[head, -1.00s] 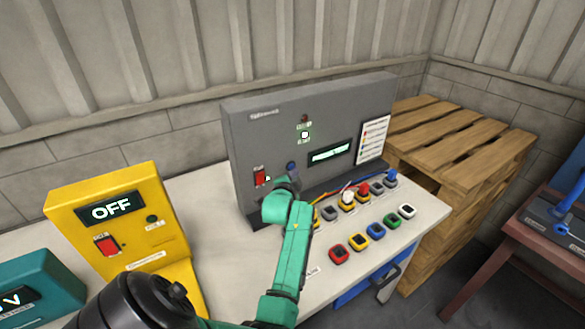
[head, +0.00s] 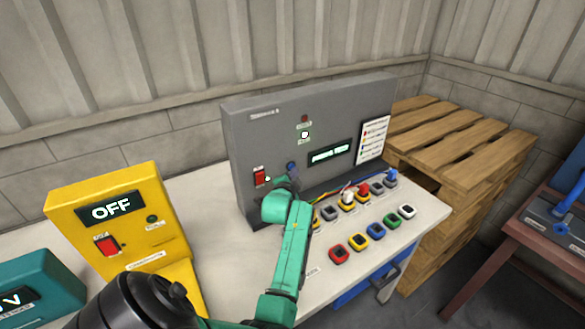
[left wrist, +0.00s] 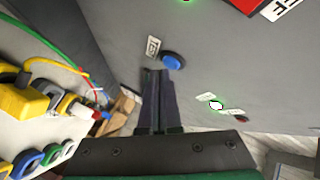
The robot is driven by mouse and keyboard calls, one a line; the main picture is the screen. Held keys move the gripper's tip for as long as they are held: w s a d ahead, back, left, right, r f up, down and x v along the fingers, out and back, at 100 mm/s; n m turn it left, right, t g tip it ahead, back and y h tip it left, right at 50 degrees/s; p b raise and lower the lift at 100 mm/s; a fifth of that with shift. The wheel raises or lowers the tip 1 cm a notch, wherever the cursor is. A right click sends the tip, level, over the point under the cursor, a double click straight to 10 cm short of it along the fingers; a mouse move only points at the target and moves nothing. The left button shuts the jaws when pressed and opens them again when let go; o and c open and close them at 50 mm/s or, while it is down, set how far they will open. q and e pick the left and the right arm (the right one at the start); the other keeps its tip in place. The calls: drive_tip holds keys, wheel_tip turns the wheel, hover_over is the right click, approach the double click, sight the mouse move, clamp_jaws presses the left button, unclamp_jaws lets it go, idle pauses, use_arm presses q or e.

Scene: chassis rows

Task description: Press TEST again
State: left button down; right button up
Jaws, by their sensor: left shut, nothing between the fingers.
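The grey test panel (head: 255,125) stands upright at the back of the bench. Its round blue button (head: 291,166) has a small white label beside it; the button also shows in the left wrist view (left wrist: 173,61). The panel's display (head: 330,152) appears to read "PRESS TEST". My left gripper (head: 287,182) is in front of the panel, close to the blue button. In the left wrist view its fingers (left wrist: 160,74) are shut and empty, tips just beside the button; I cannot tell whether they touch it. My right gripper is not in view.
A red switch (head: 259,176) and a lit lamp (head: 305,135) are on the panel. Coloured wires and connectors (head: 347,197) lie at its foot, with several coloured sockets (head: 358,242) in front. A yellow box (head: 150,208) reading OFF stands left. Pallets (head: 460,150) are at right.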

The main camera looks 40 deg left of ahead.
use_arm(q)
drive_tip(key=shift+w+a, duration=0.1)
drive_tip(key=shift+a, duration=0.25)
drive_tip(key=shift+d+p, duration=0.3)
drive_tip(key=shift+d, duration=0.15)
